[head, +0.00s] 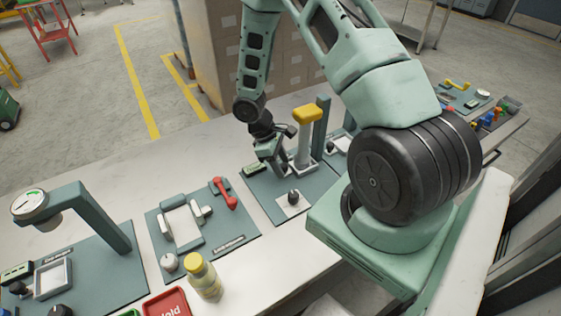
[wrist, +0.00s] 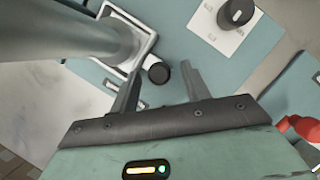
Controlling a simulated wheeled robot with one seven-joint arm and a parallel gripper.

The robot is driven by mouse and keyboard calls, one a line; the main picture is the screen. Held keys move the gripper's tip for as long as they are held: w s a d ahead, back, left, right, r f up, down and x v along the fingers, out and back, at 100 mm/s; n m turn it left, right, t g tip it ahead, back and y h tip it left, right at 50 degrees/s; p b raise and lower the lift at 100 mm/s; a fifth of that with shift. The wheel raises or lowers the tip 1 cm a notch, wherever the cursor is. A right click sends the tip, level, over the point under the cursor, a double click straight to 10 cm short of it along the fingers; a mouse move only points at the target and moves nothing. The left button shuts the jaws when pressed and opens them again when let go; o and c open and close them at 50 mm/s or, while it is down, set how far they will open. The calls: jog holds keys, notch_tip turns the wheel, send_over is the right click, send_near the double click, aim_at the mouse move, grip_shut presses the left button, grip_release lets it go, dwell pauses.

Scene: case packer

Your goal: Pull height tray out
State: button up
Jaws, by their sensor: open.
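The height station has a pale column (head: 303,150) with a yellow top (head: 307,114) on a teal mat. In the wrist view, a white-rimmed tray (wrist: 149,42) sits at the foot of the column (wrist: 70,30). A round black knob (wrist: 158,72) shows at the tray's near corner. My gripper (wrist: 158,88) is open, with one finger on each side of the knob; I cannot tell whether either touches it.
A black dial on a white plate (head: 291,203) lies in front of the column. To the left are a clamp fixture with a red handle (head: 224,193), a yellow-capped bottle (head: 203,277), a red tray (head: 167,304) and a gauge stand (head: 95,215). A carton stack (head: 215,55) stands behind.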

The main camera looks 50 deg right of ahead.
grip_shut()
jog(key=w+a, duration=0.1)
jog(key=a, duration=0.4)
jog(key=w+a+b, duration=0.1)
jog(key=a, duration=0.2)
jog(key=shift+w+a, duration=0.3)
jog(key=shift+w, duration=0.05)
grip_release()
jog(key=shift+r, duration=0.1)
jog(key=b+v, duration=0.2)
jog(key=v, duration=1.5)
jog(key=shift+b, duration=0.4)
jog(key=shift+w+r, duration=0.1)
